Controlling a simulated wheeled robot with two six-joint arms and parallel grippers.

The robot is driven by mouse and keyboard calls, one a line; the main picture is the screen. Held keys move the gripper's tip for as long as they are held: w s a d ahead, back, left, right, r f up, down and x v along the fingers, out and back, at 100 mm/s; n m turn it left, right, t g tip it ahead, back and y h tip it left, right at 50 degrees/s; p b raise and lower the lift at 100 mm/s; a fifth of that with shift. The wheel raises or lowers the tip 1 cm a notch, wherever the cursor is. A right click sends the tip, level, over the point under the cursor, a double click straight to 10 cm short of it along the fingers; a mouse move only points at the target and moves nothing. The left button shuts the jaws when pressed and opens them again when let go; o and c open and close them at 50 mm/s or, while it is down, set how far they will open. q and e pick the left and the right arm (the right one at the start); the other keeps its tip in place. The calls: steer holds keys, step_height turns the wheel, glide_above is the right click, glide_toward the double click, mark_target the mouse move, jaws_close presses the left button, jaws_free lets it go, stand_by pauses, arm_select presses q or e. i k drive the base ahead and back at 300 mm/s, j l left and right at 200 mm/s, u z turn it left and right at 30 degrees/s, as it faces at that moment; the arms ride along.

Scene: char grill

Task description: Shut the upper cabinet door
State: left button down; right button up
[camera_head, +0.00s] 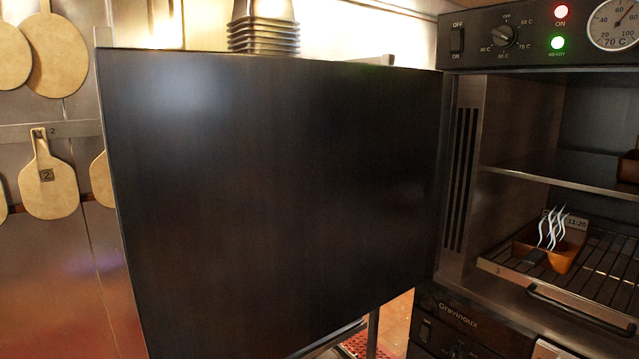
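The upper cabinet door (270,190) is a large dark panel that fills the left and middle of the view. It stands wide open, joined to the left side of the cabinet. The upper cabinet (515,115) is open at the right, with a shelf (560,170) and a wire rack (600,280) inside. A brown pan (560,258) with white steam marks and a small time label sits on the rack. Neither of my grippers shows in this view.
A control panel (535,37) with a dial, lamps and a gauge runs above the opening. A lower unit (455,320) marked "Gravinoux" is below. Stacked metal pans (264,30) stand behind the door. Wooden paddles (47,185) hang on the left wall.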

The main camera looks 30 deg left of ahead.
mark_target(266, 206)
steer(key=j+z, duration=0.15)
steer(key=j, duration=0.3)
steer(key=k+j+z, duration=0.2)
steer(key=j, duration=0.25)
steer(key=j+z, duration=0.15)
steer(key=j, duration=0.35)
steer(key=k+j+z, duration=0.15)
steer(key=j, duration=0.25)
steer(key=k+j+z, duration=0.15)
steer(key=j, duration=0.3)
steer(key=k+j+z, duration=0.2)
steer(key=j, duration=0.2)
steer(key=k+j+z, duration=0.15)
steer(key=j, duration=0.7)
steer(key=k+j+z, duration=0.1)
steer(key=j, duration=0.35)
